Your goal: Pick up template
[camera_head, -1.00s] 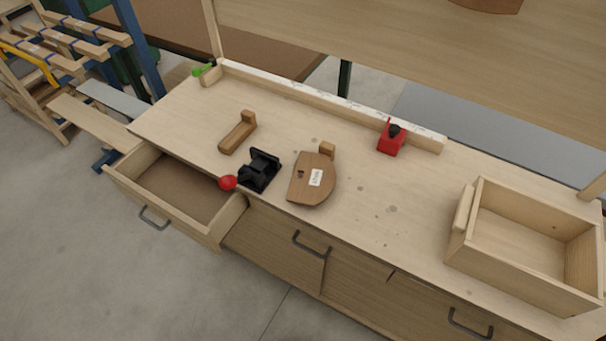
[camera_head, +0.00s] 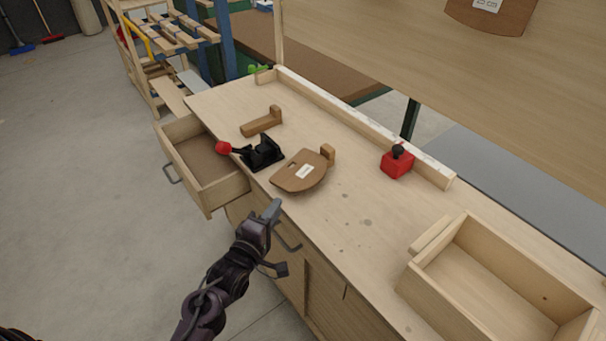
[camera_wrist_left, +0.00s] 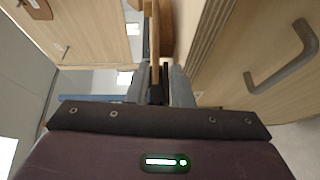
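The template (camera_head: 299,171), a brown rounded wooden board with a white label, lies on the bench close to its front edge. A small wooden block (camera_head: 327,154) is at its far right end. My left gripper (camera_head: 272,209) is in front of the bench edge, just below and left of the template, apart from it. In the left wrist view the fingers (camera_wrist_left: 164,85) are parted with nothing held; a brown piece that looks like the template (camera_wrist_left: 167,28) shows edge-on beyond them. My right gripper is not in view.
A black clamp with a red knob (camera_head: 262,152) sits left of the template, with a wooden L-shaped piece (camera_head: 262,122) behind. A red block (camera_head: 397,162) stands near the back rail. An open drawer (camera_head: 208,165) juts out at left. A wooden box (camera_head: 490,285) sits at right.

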